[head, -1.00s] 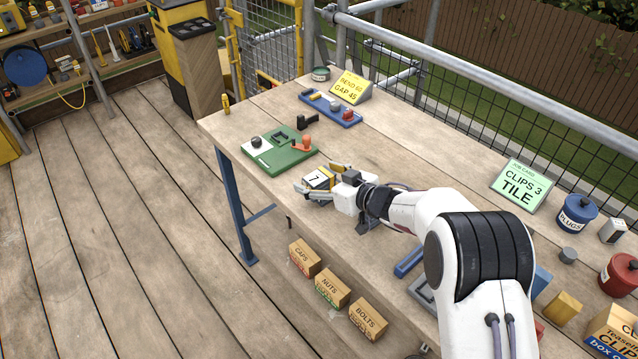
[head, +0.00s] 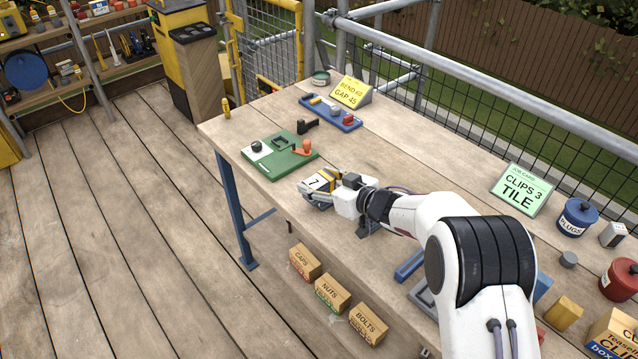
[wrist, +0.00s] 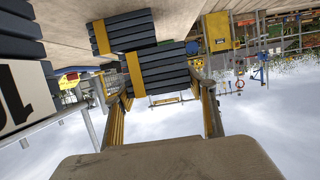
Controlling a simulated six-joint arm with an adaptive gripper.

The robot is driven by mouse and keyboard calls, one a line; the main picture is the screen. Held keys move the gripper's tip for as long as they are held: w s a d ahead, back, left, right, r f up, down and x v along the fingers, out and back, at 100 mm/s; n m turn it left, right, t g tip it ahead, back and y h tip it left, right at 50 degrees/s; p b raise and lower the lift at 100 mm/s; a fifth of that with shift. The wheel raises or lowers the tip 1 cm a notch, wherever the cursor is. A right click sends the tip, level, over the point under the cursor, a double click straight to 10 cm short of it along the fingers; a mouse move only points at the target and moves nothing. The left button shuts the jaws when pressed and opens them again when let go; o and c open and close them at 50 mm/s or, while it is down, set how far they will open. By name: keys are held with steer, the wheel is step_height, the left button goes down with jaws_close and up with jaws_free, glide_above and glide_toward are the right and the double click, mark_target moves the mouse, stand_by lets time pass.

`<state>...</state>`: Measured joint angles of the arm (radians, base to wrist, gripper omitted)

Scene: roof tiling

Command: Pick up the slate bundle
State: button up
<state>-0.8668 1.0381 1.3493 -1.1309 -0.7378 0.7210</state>
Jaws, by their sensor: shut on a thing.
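The slate bundle is a stack of dark grey slates with a yellow strap. In the wrist view the slate bundle (wrist: 168,68) sits between my two fingers, and a second dark strapped stack (wrist: 118,30) shows just beyond it. In the head view my gripper (head: 322,186) is at the near side of the bench, shut on the bundle, whose visible face bears a pale label marked 7 (head: 316,182) beside the yellow strap. My gripper partly hides the bundle. Whether it is clear of the bench top I cannot tell.
A green board (head: 281,155) with small parts lies left of my gripper. A blue tray (head: 331,112) and a yellow sign (head: 351,91) stand behind. A green job card (head: 521,188) and a blue tin (head: 577,218) stand right. The bench middle (head: 420,165) is clear.

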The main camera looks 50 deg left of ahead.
mark_target(315, 180)
step_height(315, 180, up, 10)
steer(key=shift+f, duration=0.1)
stand_by(0.4)
stand_by(0.5)
steer(key=shift+s+a, duration=0.3)
steer(key=shift+s, duration=0.15)
steer(key=shift+w+d+m+t+h, duration=0.15)
steer(key=shift+w+m+t+h, duration=0.15)
steer(key=shift+w+m+t, duration=0.95)
steer(key=shift+w+d+m+t+h, duration=0.15)
steer(key=shift+w+m+t+h, duration=0.15)
steer(key=shift+w+m+t, duration=0.7)
steer(key=shift+s+t, duration=0.25)
steer(key=shift+t, duration=0.2)
steer(key=shift+f, duration=3)
